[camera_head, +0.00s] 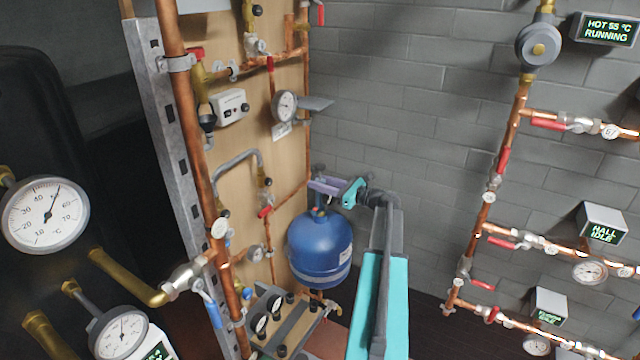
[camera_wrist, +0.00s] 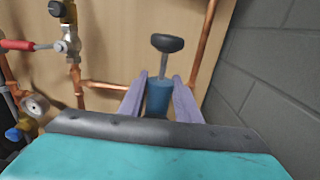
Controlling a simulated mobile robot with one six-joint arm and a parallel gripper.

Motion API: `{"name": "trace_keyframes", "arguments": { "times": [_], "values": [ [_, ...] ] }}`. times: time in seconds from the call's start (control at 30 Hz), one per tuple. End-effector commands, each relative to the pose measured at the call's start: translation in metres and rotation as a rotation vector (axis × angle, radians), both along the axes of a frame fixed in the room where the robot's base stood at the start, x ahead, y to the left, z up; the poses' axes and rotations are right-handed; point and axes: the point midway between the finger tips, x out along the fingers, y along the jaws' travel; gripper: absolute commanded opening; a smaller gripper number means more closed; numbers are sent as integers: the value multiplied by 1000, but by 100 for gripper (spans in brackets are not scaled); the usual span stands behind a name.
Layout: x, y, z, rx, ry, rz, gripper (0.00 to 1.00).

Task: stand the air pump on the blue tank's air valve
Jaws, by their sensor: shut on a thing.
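The blue tank (camera_head: 320,252) stands upright against the wooden board, left of the grey wall. My gripper (camera_head: 320,186) is above the tank's top in the head view. In the wrist view my gripper (camera_wrist: 160,82) has its two purple fingers on either side of the air pump (camera_wrist: 158,98), shut on its blue body. The pump's black handle (camera_wrist: 167,43) sticks up beyond the fingertips. The tank's air valve and the pump's foot are hidden or too small to make out, so I cannot tell whether they touch.
Copper pipes (camera_head: 183,120) with gauges and valves run up the board to the left. A panel with small gauges (camera_head: 275,318) lies low, left of the tank. More pipework (camera_head: 510,140) lines the right wall.

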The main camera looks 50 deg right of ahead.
Motion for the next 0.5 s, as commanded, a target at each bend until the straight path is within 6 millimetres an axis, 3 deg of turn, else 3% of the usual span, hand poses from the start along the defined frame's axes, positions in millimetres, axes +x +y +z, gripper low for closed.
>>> {"name": "trace_keyframes", "arguments": {
  "times": [0.5],
  "values": [
    [0,0,-4,1,-3,0,0]
  ]
}}
